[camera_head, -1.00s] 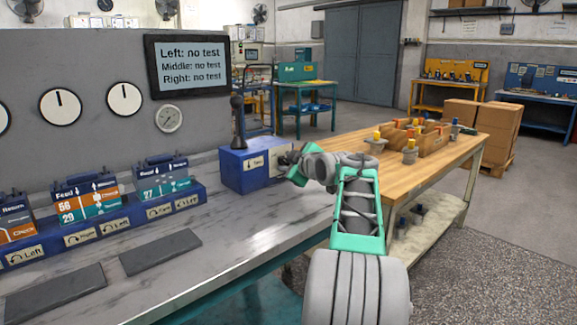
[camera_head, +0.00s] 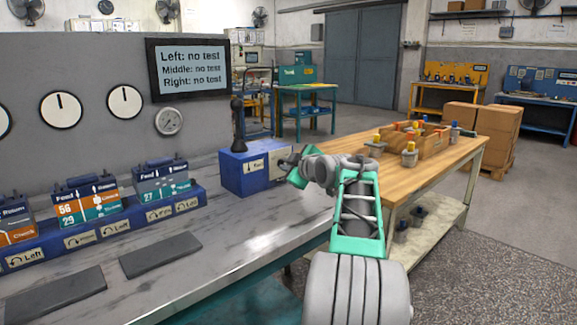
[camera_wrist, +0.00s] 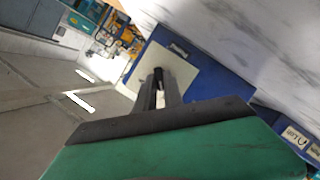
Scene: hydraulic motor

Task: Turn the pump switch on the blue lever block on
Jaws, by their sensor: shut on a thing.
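The blue lever block (camera_head: 240,178) stands on the bench at the right end, with a tall black lever (camera_head: 238,125) upright on top. Its right-hand face carries a pale plate, which also shows in the wrist view (camera_wrist: 181,71). A small dark pump switch (camera_wrist: 158,72) stands out from the plate. My gripper (camera_wrist: 158,92) is shut on the switch, its two fingers on either side of it. In the head view my gripper (camera_head: 287,162) reaches the block's right side, and my wrist hides the switch there. I cannot tell the switch's exact angle.
A blue rack (camera_head: 110,228) with labelled modules lies left of the block. Two dark mats (camera_head: 160,254) lie in front of it. The screen (camera_head: 188,68) reads "no test" for left, middle and right. A wooden table (camera_head: 440,160) with parts stands close on the right.

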